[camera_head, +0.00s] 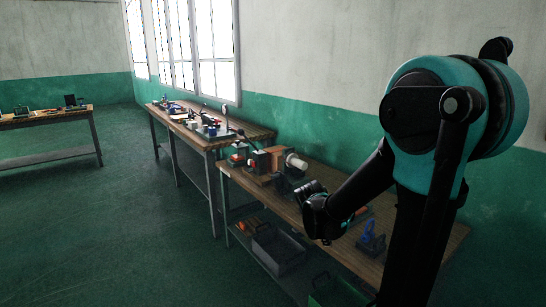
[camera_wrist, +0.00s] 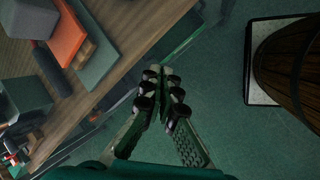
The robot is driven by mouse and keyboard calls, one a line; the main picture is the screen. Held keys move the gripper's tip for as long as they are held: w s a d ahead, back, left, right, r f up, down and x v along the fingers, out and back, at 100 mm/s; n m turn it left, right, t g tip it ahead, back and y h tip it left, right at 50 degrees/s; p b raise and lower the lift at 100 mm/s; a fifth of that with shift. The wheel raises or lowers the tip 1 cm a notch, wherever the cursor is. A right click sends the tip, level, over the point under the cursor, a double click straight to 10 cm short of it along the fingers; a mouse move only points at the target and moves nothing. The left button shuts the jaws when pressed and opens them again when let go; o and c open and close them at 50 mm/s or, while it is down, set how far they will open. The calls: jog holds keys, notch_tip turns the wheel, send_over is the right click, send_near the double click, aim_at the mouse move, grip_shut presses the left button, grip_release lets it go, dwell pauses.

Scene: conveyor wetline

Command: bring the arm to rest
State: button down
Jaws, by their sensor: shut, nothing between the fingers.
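My gripper (camera_wrist: 162,78) is shut and empty in the wrist view, its fingertips together over the green floor beside a table edge. In the head view my arm is folded on the right, with its wrist end in front of the near workbench (camera_head: 450,240). The fingertips are hard to make out there, small and dark. My gripper touches nothing that I can see.
The near workbench bears a white cylinder (camera_head: 296,161) and a blue item (camera_head: 371,243). A grey bin (camera_head: 279,250) sits on its lower shelf. A wooden barrel-like thing (camera_wrist: 292,65) stands at right in the wrist view. The floor at left is clear.

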jog(key=s+f+m+y, duration=0.3)
jog(key=s+m, duration=1)
jog(key=s, duration=0.2)
jog(key=shift+s+d+f+m+y, duration=0.15)
jog(key=shift+s+f+m+y, duration=0.1)
jog(key=shift+m+y, duration=0.15)
